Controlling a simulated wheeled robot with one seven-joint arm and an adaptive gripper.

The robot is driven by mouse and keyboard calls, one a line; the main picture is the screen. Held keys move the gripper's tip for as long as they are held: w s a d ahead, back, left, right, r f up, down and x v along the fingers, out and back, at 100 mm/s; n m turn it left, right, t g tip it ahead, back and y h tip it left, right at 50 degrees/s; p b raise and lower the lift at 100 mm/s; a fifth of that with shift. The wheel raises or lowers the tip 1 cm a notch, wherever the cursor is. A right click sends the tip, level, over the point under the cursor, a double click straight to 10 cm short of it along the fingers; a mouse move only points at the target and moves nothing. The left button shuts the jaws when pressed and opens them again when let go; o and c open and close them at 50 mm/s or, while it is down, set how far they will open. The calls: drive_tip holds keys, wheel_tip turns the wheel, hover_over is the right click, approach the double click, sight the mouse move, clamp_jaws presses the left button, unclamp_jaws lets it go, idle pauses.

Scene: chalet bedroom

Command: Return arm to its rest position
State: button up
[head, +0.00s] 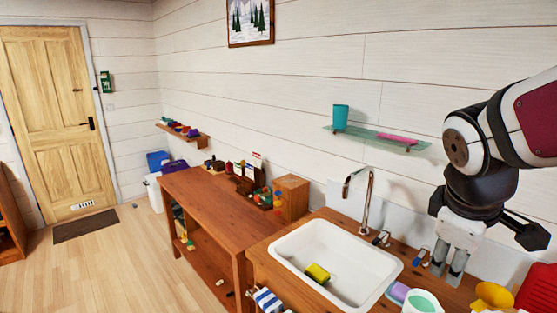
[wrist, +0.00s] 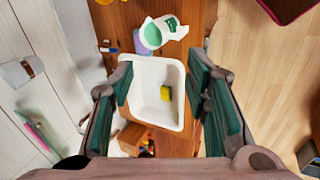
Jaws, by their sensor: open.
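My gripper (head: 447,268) hangs from my raised arm at the right of the head view, fingers pointing down, over the counter to the right of the sink. In the wrist view my gripper (wrist: 160,88) has its two dark green finger pads wide apart with nothing held between them. The white sink (head: 335,262) lies left of the gripper in the head view. It also shows between the fingers, farther below, in the wrist view (wrist: 143,68).
A pale green-lined cup (head: 422,302) and a yellow item (head: 492,296) stand near the gripper. A glass shelf (head: 372,136) is on the wall. Open floor (head: 110,262) lies left.

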drive_tip(key=s+a+r+m+t+y, duration=0.2)
drive_tip(key=s+a+m+y, duration=0.1)
drive_tip(key=s+a+m, duration=0.4)
drive_tip(key=shift+s+a+r+y, duration=0.2)
drive_tip(key=shift+s+a+y, duration=0.1)
drive_tip(key=shift+s+a, duration=1.15)
